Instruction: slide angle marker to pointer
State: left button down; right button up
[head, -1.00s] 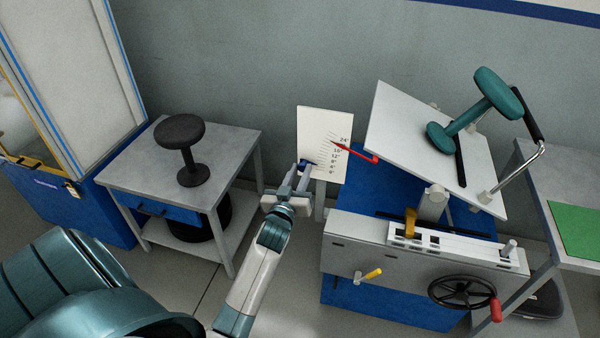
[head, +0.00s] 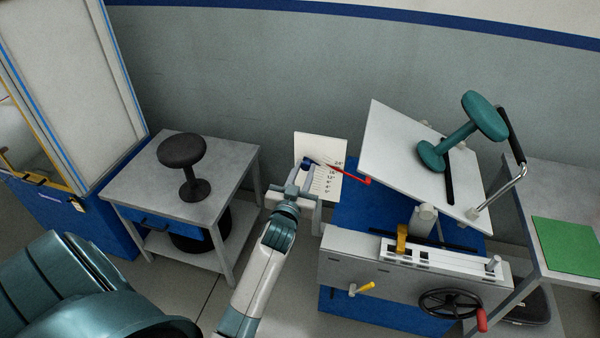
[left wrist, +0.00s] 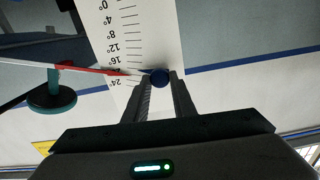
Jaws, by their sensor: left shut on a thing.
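The white angle scale board (head: 332,152) stands upright at the left of the test machine; its degree marks also show upside down in the left wrist view (left wrist: 112,15). The red pointer (head: 350,174) reaches from the tilted plate across the board. The dark blue marker (left wrist: 159,77) sits at the board's edge. My left gripper (head: 302,172) is shut on the marker, which lies between its fingertips (left wrist: 160,84). In the left wrist view the red pointer (left wrist: 98,70) runs to around the 20 to 24 degree marks, its tip close beside the marker. My right gripper is not in view.
A tilted white plate (head: 385,145) carries a teal stool (head: 460,135). A black handwheel (head: 449,303) and yellow handle (head: 366,287) are on the machine front. A grey table (head: 225,168) with a black stool (head: 183,160) stands left.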

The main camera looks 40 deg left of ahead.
pick_arm(q)
jog(key=shift+w+d+r, duration=0.1)
jog(key=shift+d+r, duration=0.15)
jog(key=shift+r, duration=0.5)
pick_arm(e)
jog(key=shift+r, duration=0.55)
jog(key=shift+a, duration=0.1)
pick_arm(q)
jog(key=c, duration=1.5)
grip_release()
jog(key=shift+o, duration=0.2)
jog(key=shift+f, duration=0.1)
